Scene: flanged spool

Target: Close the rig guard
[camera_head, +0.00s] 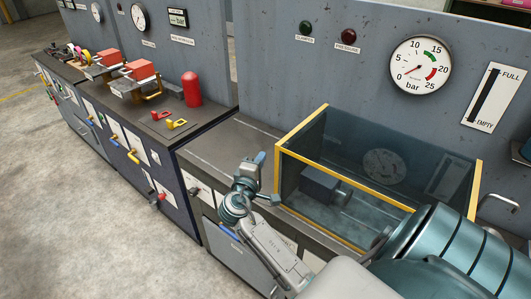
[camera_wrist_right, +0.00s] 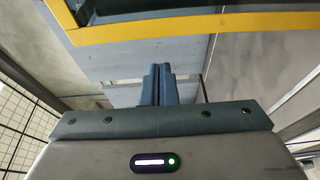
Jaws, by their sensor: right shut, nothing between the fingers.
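The rig guard (camera_head: 345,178) is a tinted clear box with yellow edge bars at the right of the bench. A dark block (camera_head: 319,187) and a round part show through its panels. I cannot tell whether the guard is fully closed. My right gripper (camera_head: 276,199) is near the guard's lower left front corner in the head view. In the right wrist view its two fingers (camera_wrist_right: 160,68) are together and empty, pointing towards a yellow bar (camera_wrist_right: 190,27) of the guard. Whether they touch it is unclear. My left gripper is not in view.
A grey back panel carries a large bar gauge (camera_head: 420,65), two lamps and a FULL/EMPTY indicator (camera_head: 494,96). Left along the bench stand a red cylinder (camera_head: 192,89), yellow and red brackets, and orange blocks (camera_head: 139,69). Bare bench (camera_head: 220,150) lies left of the guard.

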